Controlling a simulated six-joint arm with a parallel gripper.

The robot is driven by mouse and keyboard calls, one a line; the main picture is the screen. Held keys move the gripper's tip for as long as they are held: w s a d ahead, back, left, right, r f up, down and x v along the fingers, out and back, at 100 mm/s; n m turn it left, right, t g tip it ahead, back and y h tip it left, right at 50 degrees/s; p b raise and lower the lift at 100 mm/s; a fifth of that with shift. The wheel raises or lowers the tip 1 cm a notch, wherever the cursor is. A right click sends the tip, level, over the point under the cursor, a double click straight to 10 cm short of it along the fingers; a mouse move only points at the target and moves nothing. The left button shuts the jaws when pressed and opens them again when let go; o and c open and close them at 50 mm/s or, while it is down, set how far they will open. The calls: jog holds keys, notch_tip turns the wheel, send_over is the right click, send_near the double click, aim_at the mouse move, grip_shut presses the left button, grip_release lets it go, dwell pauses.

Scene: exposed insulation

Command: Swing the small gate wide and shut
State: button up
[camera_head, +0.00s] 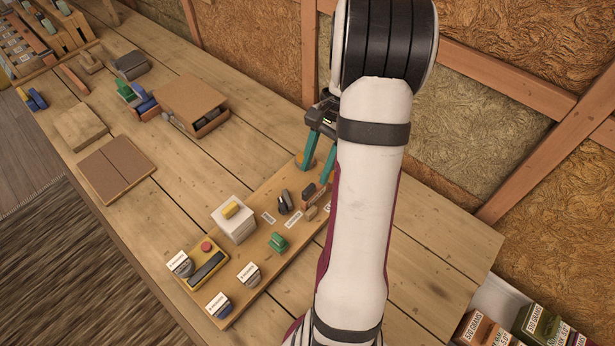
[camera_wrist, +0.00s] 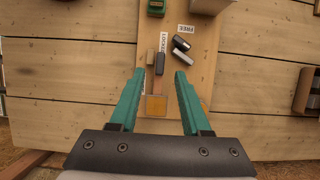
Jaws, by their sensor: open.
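My gripper (camera_head: 316,165) is open over the far end of a wooden board on the bench. In the wrist view, the two teal fingers of my gripper (camera_wrist: 160,76) are spread with nothing clasped between them. A narrow brown upright panel, which looks like the small gate (camera_head: 316,193), stands on the board. It shows nearly edge-on between the fingers in the wrist view (camera_wrist: 157,86), with a dark handle (camera_wrist: 160,63) at one end and an orange-tan block (camera_wrist: 156,106) at the other. Whether the fingers straddle it at its height cannot be told.
Beside the gate are a small tan block (camera_wrist: 150,57), a black latch-like piece (camera_head: 283,203) and white labels.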

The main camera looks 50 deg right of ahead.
aim_at(309, 188)
jog(key=x, duration=0.5)
grip_shut()
jog(key=shift+r, duration=0.1)
dwell(1.2)
